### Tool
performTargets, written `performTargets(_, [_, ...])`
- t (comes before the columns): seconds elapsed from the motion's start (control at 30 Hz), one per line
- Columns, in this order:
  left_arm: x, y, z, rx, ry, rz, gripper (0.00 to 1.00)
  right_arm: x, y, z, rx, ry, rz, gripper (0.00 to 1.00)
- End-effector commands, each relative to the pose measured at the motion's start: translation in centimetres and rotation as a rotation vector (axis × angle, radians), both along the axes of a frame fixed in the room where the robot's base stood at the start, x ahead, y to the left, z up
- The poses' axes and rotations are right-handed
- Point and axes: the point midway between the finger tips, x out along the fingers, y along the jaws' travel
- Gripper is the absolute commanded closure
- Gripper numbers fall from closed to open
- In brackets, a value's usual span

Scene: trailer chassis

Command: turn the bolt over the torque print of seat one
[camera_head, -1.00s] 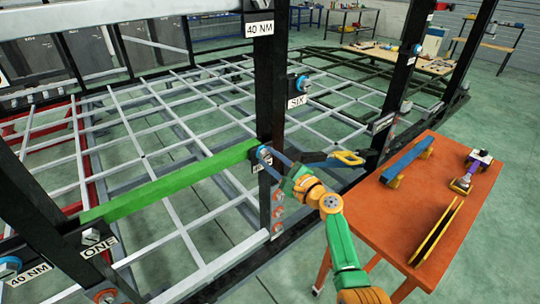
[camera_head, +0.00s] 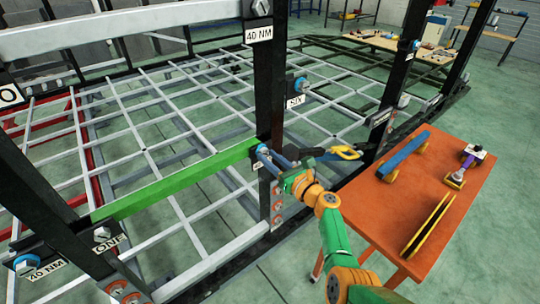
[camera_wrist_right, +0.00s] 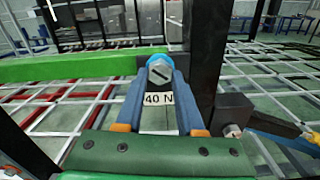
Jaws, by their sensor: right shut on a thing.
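My right gripper (camera_head: 264,152) is at a post at the right end of the green beam (camera_head: 180,186). In the right wrist view its two blue fingers (camera_wrist_right: 160,80) are shut on a slotted hex bolt head (camera_wrist_right: 159,67) with a blue collar. A print reading "40 N" (camera_wrist_right: 158,99) shows just below the bolt, between the fingers; its right part is hidden. The ONE label (camera_head: 109,243) is at the beam's left end, under a grey bolt (camera_head: 102,233). A 40 NM print (camera_head: 45,270) is beside it, near a blue-collared bolt (camera_head: 26,262). My left gripper is not in view.
Black posts and the grey grid frame (camera_head: 160,120) surround my right arm. An orange table (camera_head: 385,215) with a blue bar (camera_head: 403,155) and other parts stands at right.

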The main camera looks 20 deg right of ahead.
Motion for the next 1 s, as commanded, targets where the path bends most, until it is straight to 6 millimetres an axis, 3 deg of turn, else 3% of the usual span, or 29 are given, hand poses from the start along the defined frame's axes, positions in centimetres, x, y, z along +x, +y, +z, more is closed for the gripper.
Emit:
performTargets(0.5, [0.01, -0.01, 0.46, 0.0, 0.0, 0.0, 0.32, -0.07, -0.03, -0.31, 0.297, 0.115, -0.002, 1.0])
performTargets(1.0, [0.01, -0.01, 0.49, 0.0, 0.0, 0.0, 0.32, -0.06, -0.08, -0.26, 0.355, 0.134, -0.004, 1.0])
